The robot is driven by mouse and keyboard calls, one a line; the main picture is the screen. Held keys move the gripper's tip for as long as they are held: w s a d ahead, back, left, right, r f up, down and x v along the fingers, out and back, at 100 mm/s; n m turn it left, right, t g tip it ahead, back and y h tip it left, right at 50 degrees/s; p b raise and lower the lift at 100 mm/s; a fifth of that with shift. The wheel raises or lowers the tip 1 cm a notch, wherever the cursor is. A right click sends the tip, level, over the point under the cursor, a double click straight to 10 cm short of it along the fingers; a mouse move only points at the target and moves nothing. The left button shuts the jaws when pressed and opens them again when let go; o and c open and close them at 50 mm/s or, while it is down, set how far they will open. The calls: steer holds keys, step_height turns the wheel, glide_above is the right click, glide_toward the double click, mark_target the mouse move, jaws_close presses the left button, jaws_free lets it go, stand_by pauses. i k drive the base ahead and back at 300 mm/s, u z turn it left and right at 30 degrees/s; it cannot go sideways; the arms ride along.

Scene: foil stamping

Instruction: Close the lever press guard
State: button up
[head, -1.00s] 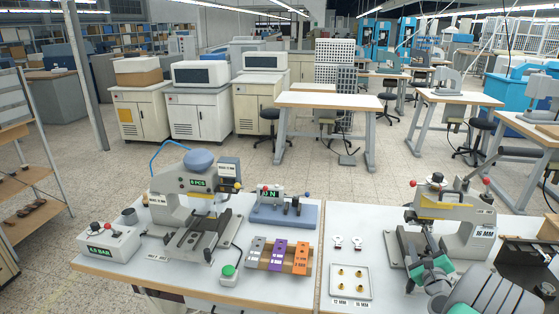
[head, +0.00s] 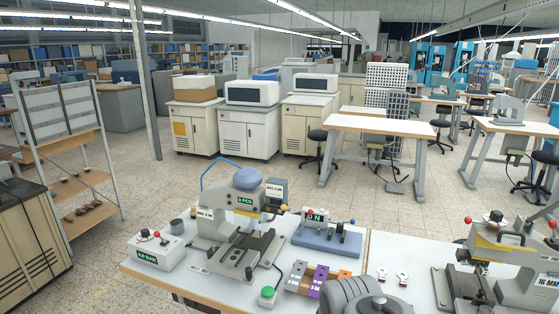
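A grey press (head: 505,262) with a yellow strip, red-knobbed levers and a 16 MM label stands on the right bench, cut off by the right edge. A second grey press (head: 226,225) with a round blue-grey top and a green display stands on the left bench. I cannot make out a guard clearly on either press, nor whether one is open. A rounded grey part of my arm rises at the bottom middle, in front of the benches. My gripper is out of view.
The left bench (head: 196,276) also holds a control box (head: 155,252) with knobs, a blue-based device (head: 326,238), a green button (head: 267,293) and a colored block row (head: 318,278), partly hidden by my arm. Two small tags (head: 392,276) lie on the right bench. Shelves stand at left.

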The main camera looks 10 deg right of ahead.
mark_target(484, 240)
steer(key=z, duration=2.1)
steer(key=i, duration=0.4)
steer(key=u, duration=1.65)
